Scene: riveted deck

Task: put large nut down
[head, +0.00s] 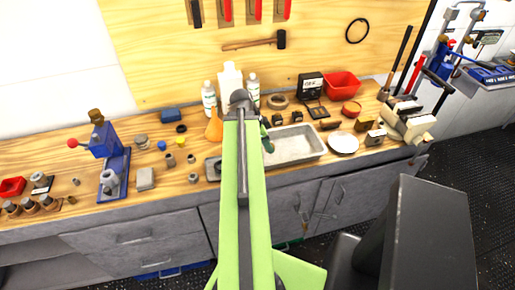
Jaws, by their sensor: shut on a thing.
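My green arm reaches from the bottom of the head view up over the workbench. Its far end is a dark grey joint. My gripper is hidden behind the arm, so its jaws and whatever is between them do not show. I cannot make out the large nut for certain. Several small grey metal parts, one of them a ring-like piece (192,178), stand on the wooden bench top (215,148) left of the arm. A small dark green thing (267,139) shows just right of the arm; I cannot tell what it is.
A metal tray (296,145) and a white plate (343,143) lie right of the arm. White bottles (209,98) and an orange cone (214,128) stand behind it. A blue vise-like tool (110,155) stands left. Bare wood shows between the parts left of the arm.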

